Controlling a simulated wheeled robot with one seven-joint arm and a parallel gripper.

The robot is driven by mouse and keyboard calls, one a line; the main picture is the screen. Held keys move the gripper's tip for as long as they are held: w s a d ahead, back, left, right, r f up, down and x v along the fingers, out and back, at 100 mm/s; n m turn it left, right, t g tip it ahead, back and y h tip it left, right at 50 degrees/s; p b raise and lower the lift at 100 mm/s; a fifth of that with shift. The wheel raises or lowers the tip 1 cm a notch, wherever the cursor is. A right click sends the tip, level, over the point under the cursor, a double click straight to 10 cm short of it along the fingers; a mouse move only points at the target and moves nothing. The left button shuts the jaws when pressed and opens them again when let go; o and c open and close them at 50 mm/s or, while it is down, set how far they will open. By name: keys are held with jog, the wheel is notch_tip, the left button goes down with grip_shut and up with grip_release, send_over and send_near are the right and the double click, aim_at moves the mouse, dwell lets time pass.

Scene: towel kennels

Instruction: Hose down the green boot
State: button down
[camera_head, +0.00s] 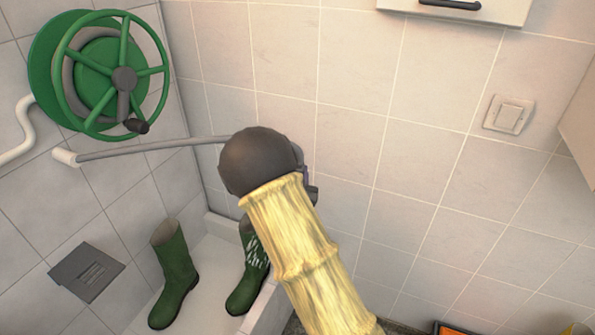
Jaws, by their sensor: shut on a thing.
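Two green boots stand upright in the white tray at the lower left. The left boot (174,277) is plain green. The right boot (247,283) has white streaks on its shaft; I cannot tell whether they are pattern, suds or water. My arm hides part of its top. A grey hose (150,147) runs from a white spout by the wall reel (110,75) to my gripper (308,190). My gripper is shut on the hose end, above and right of the boots. My dark wrist hides the fingertips and the nozzle. I see no water stream.
The shower tray (205,262) has a raised rim. A grey square plate (86,271) sits on the left tiled wall. A light switch (507,114) and a cabinet (470,8) are on the back wall. An orange-edged dark object (455,329) shows at the bottom right.

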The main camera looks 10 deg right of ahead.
jog(key=shift+s+a+r, duration=0.1)
jog(key=shift+s+a, duration=0.2)
jog(key=shift+s, duration=0.15)
jog(key=shift+s+a, duration=0.1)
dwell(0.6)
